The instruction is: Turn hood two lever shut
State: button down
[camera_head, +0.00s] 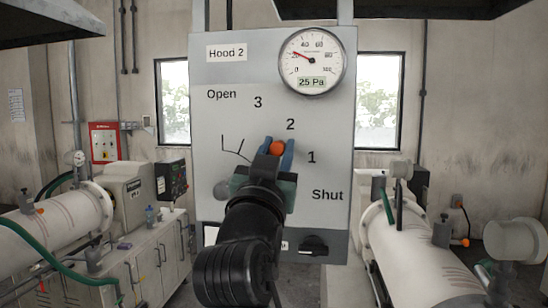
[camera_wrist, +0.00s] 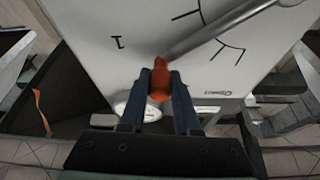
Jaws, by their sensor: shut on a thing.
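The Hood 2 panel (camera_head: 225,130) stands upright before me, with a dial marked Open, 3, 2, 1 and Shut running clockwise to the lower right. The lever's orange knob (camera_head: 277,148) is just below and left of the 2. My gripper (camera_head: 274,155) has its blue fingers closed on either side of the knob. In the wrist view the knob (camera_wrist: 159,82) sits between both fingertips, and the lever's grey rod (camera_wrist: 220,30) runs off to the upper right. In the head view my gripper and arm hide most of the rod.
A round gauge (camera_head: 312,62) at the panel's top right reads 25 Pa. A black knob (camera_head: 314,246) sits at the panel's lower edge. White cylindrical machines stand at left (camera_head: 60,225) and right (camera_head: 415,255). The panel face right of the knob, towards 1 and Shut, is clear.

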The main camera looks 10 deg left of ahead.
jog(key=f+m+h+b, duration=0.1)
jog(key=f+m+b, duration=0.1)
jog(key=b, duration=0.1)
jog(key=d+f+m+h+b, duration=0.1)
jog(key=f+m+b, duration=0.1)
jog(key=b, duration=0.1)
jog(key=d+f+m+g+h+b, duration=0.1)
jog(key=f+m+b, duration=0.1)
jog(key=m+b, duration=0.1)
jog(key=shift+d, duration=0.25)
jog(key=f+m+b, duration=0.1)
jog(key=f+m+g+h+b, duration=0.1)
jog(key=b, duration=0.1)
jog(key=f+m+b, duration=0.1)
jog(key=m, duration=0.1)
jog(key=shift+d+g+h, duration=0.3)
jog(key=shift+h, duration=0.1)
jog(key=shift+f, duration=0.1)
jog(key=c, duration=0.6)
grip_release()
jog(key=shift+s, duration=0.1)
jog(key=b+v, duration=0.6)
jog(key=v, duration=0.7)
